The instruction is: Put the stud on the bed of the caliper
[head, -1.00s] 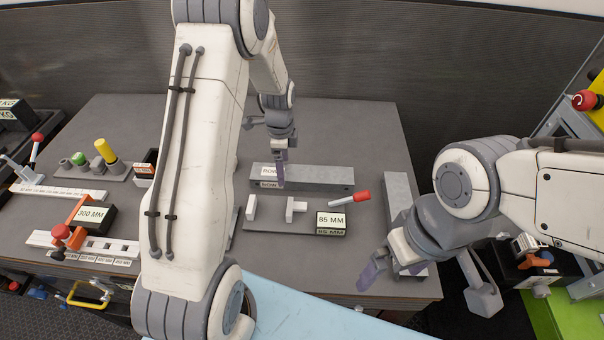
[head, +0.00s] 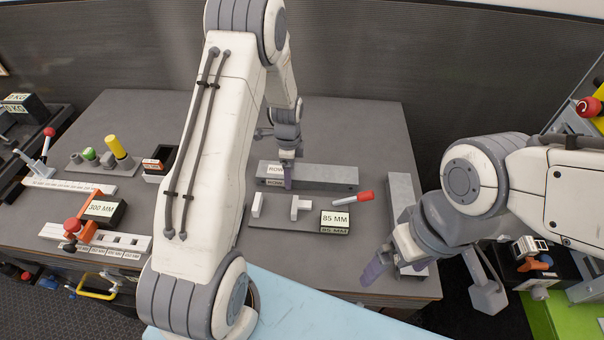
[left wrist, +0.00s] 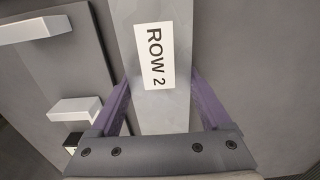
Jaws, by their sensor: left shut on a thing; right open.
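The stud, a long grey bar (head: 325,180) labelled ROW 2, lies behind the caliper; it also fills the middle of the left wrist view (left wrist: 155,105). My left gripper (head: 288,178) is shut across it, with one purple finger on each long side. Whether the bar is clear of the table cannot be told. The caliper's grey bed (head: 280,222) lies in front, with a white fixed jaw (head: 257,204), a white sliding jaw (head: 300,206), a red-tipped handle (head: 366,196) and an 85 MM block (head: 335,221). My right gripper (head: 375,267) is open and empty near the table's front right.
Another grey bar (head: 401,190) lies lengthwise at the right, beside my right gripper. At the left are a rack with coloured cylinders (head: 118,147), a 300 MM block (head: 105,208) and a slotted white rail (head: 125,244). The table behind the ROW 2 bar is clear.

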